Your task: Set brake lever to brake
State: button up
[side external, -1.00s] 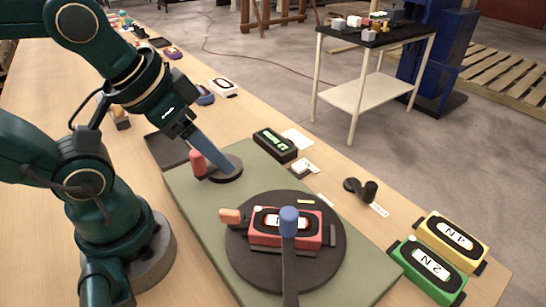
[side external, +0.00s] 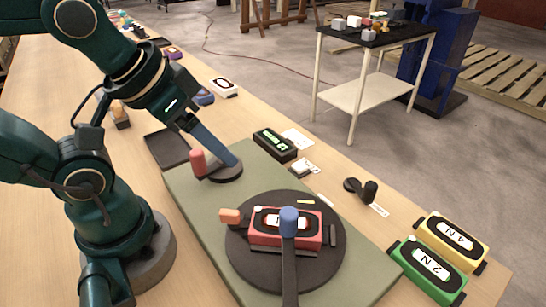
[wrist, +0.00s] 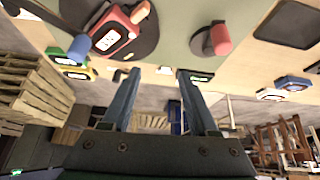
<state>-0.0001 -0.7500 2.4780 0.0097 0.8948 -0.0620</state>
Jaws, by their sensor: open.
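A short red-capped lever (side external: 198,161) stands on a small dark round base (side external: 226,175) on the green mat; it also shows in the wrist view (wrist: 221,40). A longer lever with a blue knob (side external: 288,222) rises in front of the red box on the dark turntable, also in the wrist view (wrist: 78,49). I cannot read which lever is labelled as the brake. My gripper (side external: 235,161) has long blue fingers and is over the small base, right of the red cap. In the wrist view my gripper (wrist: 159,71) is open and empty, its fingers apart.
The dark turntable (side external: 247,272) carries a red box (side external: 262,240) with an orange knob (side external: 230,215) at its left. A black display (side external: 272,145) stands behind the mat. Green (side external: 412,277) and yellow (side external: 468,228) boxes are at the right. The near mat is clear.

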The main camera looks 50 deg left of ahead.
jog(key=w+r+n+t, duration=0.1)
jog(key=w+r, duration=0.5)
jog(key=w, duration=0.2)
jog(key=g, duration=0.1)
send_over(371, 185)
jog(key=s+a, duration=0.2)
jog(key=a, duration=0.2)
notch_tip(371, 185, down, 7)
jog(key=shift+m+g, duration=0.5)
jog(key=shift+g, duration=0.3)
jog(key=d+f, duration=0.1)
jog(key=f, duration=0.2)
jog(key=d+f, duration=0.1)
jog(key=f, duration=0.1)
jog(key=d+f, duration=0.2)
jog(key=f, duration=0.1)
jog(key=shift+w+d+f, duration=0.1)
jog(key=shift+w+f, duration=0.1)
jog(key=shift+f, duration=0.15)
jog(key=shift+x, duration=2.3)
jog(key=shift+r, duration=0.1)
grip_shut()
